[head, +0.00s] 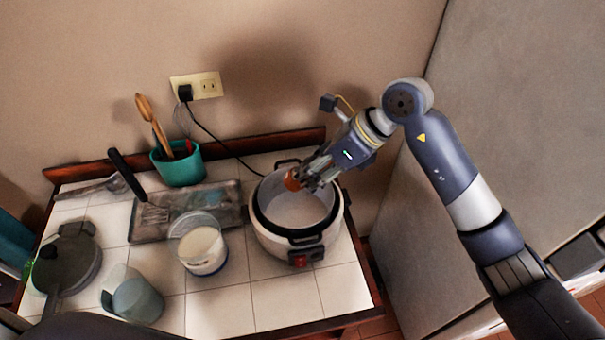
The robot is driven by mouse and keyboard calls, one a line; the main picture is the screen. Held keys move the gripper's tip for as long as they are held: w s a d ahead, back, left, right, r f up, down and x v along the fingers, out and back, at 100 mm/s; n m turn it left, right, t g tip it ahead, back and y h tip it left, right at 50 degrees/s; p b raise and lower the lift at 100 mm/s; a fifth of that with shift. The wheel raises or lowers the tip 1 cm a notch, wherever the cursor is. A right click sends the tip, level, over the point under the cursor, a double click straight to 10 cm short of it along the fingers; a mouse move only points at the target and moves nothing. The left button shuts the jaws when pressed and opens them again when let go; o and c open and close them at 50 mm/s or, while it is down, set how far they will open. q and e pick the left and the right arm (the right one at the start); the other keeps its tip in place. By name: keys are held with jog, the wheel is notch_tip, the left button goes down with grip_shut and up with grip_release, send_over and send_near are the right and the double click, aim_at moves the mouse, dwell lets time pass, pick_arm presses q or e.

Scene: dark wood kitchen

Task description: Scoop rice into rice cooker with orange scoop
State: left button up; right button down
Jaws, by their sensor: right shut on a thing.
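The rice cooker (270,238) stands open at the right of the tiled counter, with a whitish inside. My right gripper (305,182) is over the back left part of its opening, shut on the orange scoop (292,180). Only a small orange part of the scoop shows; the fingers hide the rest, and I cannot tell whether it holds rice. A clear container with white contents, which looks like the rice (202,245), stands left of the cooker. My left gripper is not in view.
A teal utensil holder (178,168) stands at the back. A metal tray (148,230), a dark lidded pan (70,262) and a translucent jug (135,298) are on the left. A black cord runs from the wall outlet (207,86) to behind the cooker. A grey panel (520,110) rises at the right.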

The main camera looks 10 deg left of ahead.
jog(key=shift+s+d+f+m+t+y+b, duration=0.2)
jog(key=shift+d+f+t+y+b, duration=0.35)
jog(key=shift+y+b, duration=1.4)
jog(key=shift+s+d+f+m+t+y+b, duration=0.2)
jog(key=shift+f+y+b, duration=0.45)
jog(key=shift+b, duration=2.7)
jog(key=shift+s+d+f+t+y+b, duration=0.2)
jog(key=shift+d+f+t+y+b, duration=0.65)
jog(key=shift+b, duration=1.8)
jog(key=shift+a+r+g+y, duration=0.2)
jog(key=shift+a+g+y, duration=0.1)
jog(key=shift+a, duration=0.15)
